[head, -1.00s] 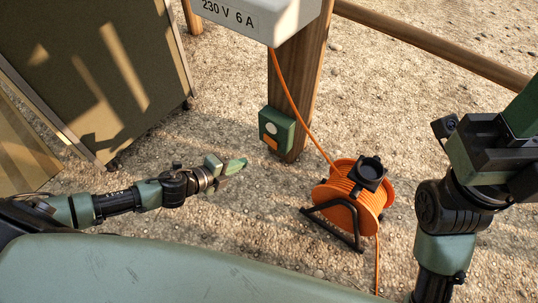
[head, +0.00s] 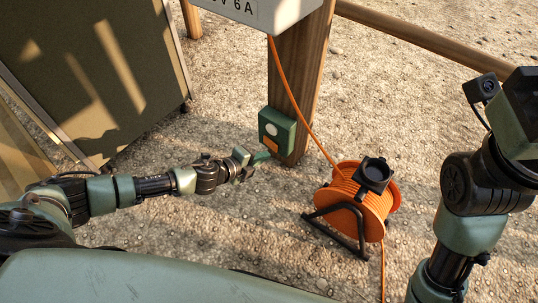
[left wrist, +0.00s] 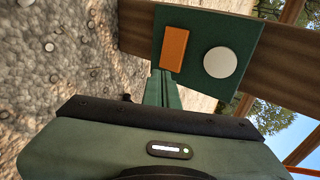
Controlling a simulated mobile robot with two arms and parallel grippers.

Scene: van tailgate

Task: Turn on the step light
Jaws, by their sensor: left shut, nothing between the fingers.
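The step light is a green box (head: 277,132) low on a wooden post, with a round white lens (head: 271,130) and an orange switch (head: 270,146) below it. In the left wrist view the orange switch (left wrist: 174,49) and white lens (left wrist: 219,62) show side by side on the green plate (left wrist: 200,20). My left gripper (head: 262,157) is shut and empty, its fingertips close to the box's lower left by the switch. In the left wrist view the shut fingers (left wrist: 163,88) point at the switch's lower end; I cannot tell if they touch. My right arm is at the right; its fingertips are out of view.
The wooden post (head: 300,85) carries a white supply box (head: 265,12) above. An orange cable (head: 300,115) runs down to an orange reel (head: 350,200) on the gravel, right of the post. A large panel (head: 95,75) stands at the left. The gravel between is clear.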

